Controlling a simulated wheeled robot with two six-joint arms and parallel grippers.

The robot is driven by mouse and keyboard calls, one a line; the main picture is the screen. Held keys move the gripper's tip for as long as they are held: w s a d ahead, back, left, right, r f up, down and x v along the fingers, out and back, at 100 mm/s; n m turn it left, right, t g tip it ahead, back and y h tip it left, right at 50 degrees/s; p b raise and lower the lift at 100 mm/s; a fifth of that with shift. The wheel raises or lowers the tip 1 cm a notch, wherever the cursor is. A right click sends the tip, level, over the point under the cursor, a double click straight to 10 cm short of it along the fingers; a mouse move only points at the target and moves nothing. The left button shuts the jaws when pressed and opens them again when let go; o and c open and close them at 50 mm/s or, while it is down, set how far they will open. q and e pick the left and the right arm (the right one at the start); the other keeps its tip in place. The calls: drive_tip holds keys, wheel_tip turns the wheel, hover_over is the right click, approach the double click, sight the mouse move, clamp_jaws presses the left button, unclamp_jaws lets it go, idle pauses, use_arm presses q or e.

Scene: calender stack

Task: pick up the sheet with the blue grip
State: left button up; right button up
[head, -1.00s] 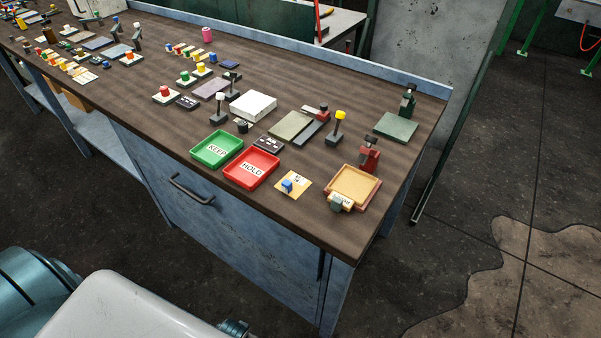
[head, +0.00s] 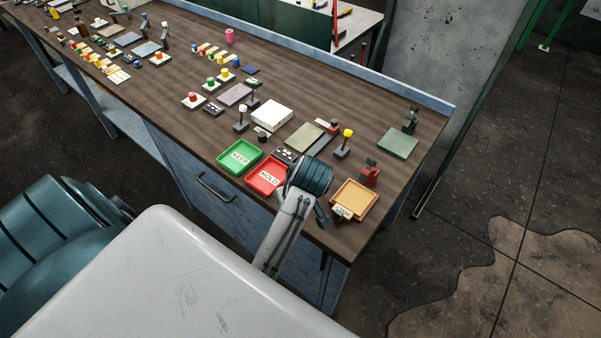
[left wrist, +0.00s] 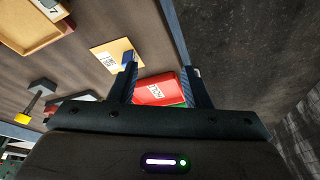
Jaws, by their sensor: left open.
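The sheet is a pale yellow card (left wrist: 107,58) with a white printed label and a blue grip (left wrist: 129,57) on it. In the left wrist view it lies flat on the bench, upper left of centre. My left gripper (left wrist: 163,70) is open and empty. Its left finger appears close to the blue grip and overlaps it in the picture; I cannot tell whether they touch. The blue grip is beside the gap between the fingers. In the head view my left arm hides the sheet. My right gripper is in neither view.
The red HOLD tray (head: 259,187) and green KEEP tray (head: 224,165) stand left of my left wrist. A wooden tray (head: 371,211) stands to its right, near the bench corner.

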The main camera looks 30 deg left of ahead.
use_arm(q)
drive_tip(key=w+d+r+n+g, duration=0.1)
drive_tip(key=w+d+r+n, duration=0.1)
drive_tip(key=w+r+n, duration=0.3)
drive_tip(key=shift+y, duration=0.3)
drive_tip(key=x, duration=0.4)
drive_tip(key=w+x, duration=0.1)
drive_tip(key=x, duration=0.1)
drive_tip(key=shift+f+p, duration=0.1)
drive_tip(key=shift+p, duration=0.3)
drive_tip(key=shift+w+a+f+p, duration=0.1)
drive_tip(key=shift+a+f+p, duration=0.1)
drive_tip(key=shift+f+p, duration=0.25)
drive_tip(key=p+x, duration=0.2)
drive_tip(key=x, duration=0.2)
drive_tip(key=shift+a+f, duration=0.1)
drive_tip(key=shift+a, duration=0.05)
drive_tip(key=shift+f, duration=0.2)
clamp_jaws()
